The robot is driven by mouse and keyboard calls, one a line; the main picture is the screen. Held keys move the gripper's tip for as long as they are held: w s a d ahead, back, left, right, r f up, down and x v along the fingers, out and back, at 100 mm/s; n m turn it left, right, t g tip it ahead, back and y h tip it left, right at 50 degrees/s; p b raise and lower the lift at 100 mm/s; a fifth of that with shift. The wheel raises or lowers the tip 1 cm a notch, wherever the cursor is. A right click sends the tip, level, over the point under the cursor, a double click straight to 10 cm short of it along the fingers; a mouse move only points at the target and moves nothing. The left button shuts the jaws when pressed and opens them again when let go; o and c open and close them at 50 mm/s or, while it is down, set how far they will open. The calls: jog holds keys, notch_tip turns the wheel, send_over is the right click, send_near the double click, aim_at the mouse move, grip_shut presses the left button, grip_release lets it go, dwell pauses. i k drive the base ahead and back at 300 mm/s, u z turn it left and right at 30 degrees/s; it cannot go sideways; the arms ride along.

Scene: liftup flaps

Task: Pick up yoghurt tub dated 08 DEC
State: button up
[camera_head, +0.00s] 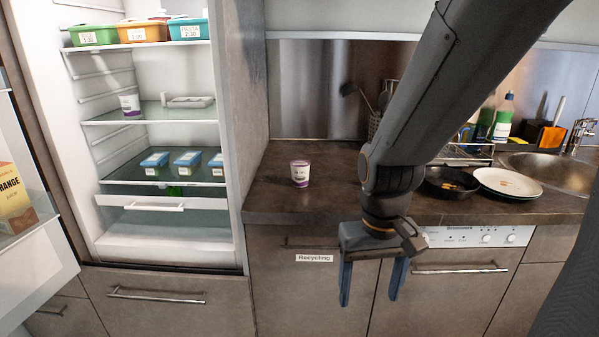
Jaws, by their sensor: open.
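A small white and purple yoghurt tub (300,173) stands upright on the dark countertop. A second, similar tub (130,102) stands on a middle shelf of the open fridge. Both carry printing, but it is too small for me to read a date. My gripper (371,290) hangs in front of the cabinet fronts, below the counter edge and to the right of the counter tub. Its two blue fingers point down, apart and empty.
The fridge holds coloured boxes (143,31) on top and blue-lidded boxes (187,160) lower down. A black pan (450,183), white plates (507,182) and a sink (555,170) lie right. A label reading "Recycling" (314,258) marks a cabinet. The counter around the tub is clear.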

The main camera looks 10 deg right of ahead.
aim_at(301, 167)
jog(key=u, duration=0.05)
jog(key=k, duration=0.5)
jog(key=z, duration=1.55)
jog(key=i, duration=1.2)
jog(key=u, duration=2.2)
